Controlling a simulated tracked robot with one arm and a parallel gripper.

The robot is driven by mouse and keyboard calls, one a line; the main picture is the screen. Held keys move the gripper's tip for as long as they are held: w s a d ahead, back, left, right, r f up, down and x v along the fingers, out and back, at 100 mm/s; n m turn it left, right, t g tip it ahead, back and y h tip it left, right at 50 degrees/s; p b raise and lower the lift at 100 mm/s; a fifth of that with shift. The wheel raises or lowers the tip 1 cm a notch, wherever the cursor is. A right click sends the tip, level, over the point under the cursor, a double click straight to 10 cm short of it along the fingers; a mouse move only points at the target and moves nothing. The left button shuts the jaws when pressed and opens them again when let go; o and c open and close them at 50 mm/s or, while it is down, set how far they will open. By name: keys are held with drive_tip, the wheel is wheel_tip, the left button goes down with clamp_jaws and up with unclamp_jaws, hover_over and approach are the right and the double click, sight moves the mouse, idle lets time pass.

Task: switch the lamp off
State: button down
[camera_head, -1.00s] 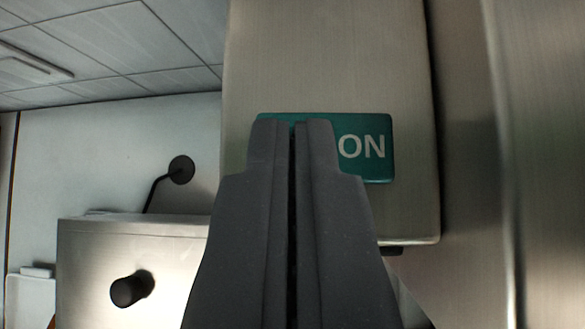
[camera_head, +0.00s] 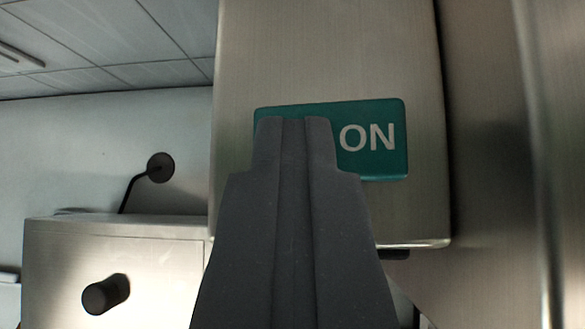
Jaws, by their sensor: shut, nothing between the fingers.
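A green rectangular plate with white letters "ON" (camera_head: 392,150) sits on the front of a brushed metal box (camera_head: 330,50). My gripper (camera_head: 294,120) is shut and empty. Its dark fingertips are in front of the left half of the plate and hide that part. I cannot tell whether the fingertips touch the plate. No lamp that I can clearly make out is in view.
A metal unit with a black knob (camera_head: 106,294) stands at the lower left. A black round-headed stalk (camera_head: 160,167) rises behind it. A metal panel (camera_head: 500,180) stands close on the right. The ceiling shows at the upper left.

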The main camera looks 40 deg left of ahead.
drive_tip(key=shift+d+f, duration=0.2)
drive_tip(key=shift+d, duration=0.65)
drive_tip(key=shift+r, duration=0.2)
drive_tip(key=shift+r, duration=0.2)
drive_tip(key=r, duration=0.1)
drive_tip(key=r+p, duration=0.1)
drive_tip(key=r, duration=0.1)
drive_tip(key=shift+d+r, duration=0.15)
drive_tip(key=shift+d, duration=0.2)
drive_tip(key=b+v, duration=0.1)
drive_tip(key=v, duration=0.9)
drive_tip(key=shift+d+b, duration=0.2)
drive_tip(key=shift+b, duration=0.2)
drive_tip(key=shift+r, duration=0.1)
